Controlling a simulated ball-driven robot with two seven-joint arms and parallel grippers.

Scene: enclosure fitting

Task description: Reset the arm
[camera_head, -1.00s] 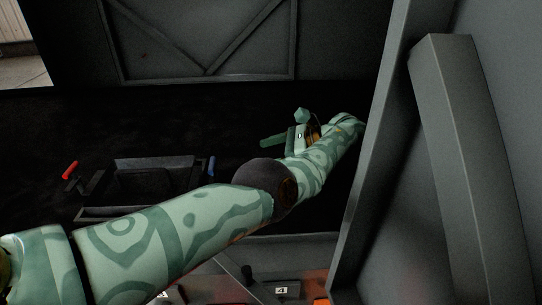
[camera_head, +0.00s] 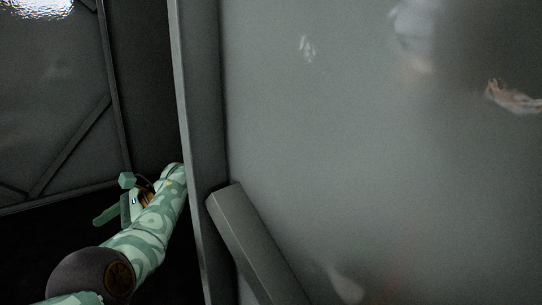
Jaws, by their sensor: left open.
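My left arm, pale green with darker green patterns, comes in from the lower left. My left gripper (camera_head: 116,199) is at the arm's far end, beside the edge of a grey upright panel. Its green fingers stand apart, and I see nothing between them. My right gripper is out of the picture.
A large grey panel (camera_head: 330,120) fills the right side, with a raised diagonal bar (camera_head: 252,245) low on it. Its vertical edge (camera_head: 202,150) stands close to my left gripper. A dark braced wall (camera_head: 60,110) is at the left. The dark floor (camera_head: 40,250) there looks bare.

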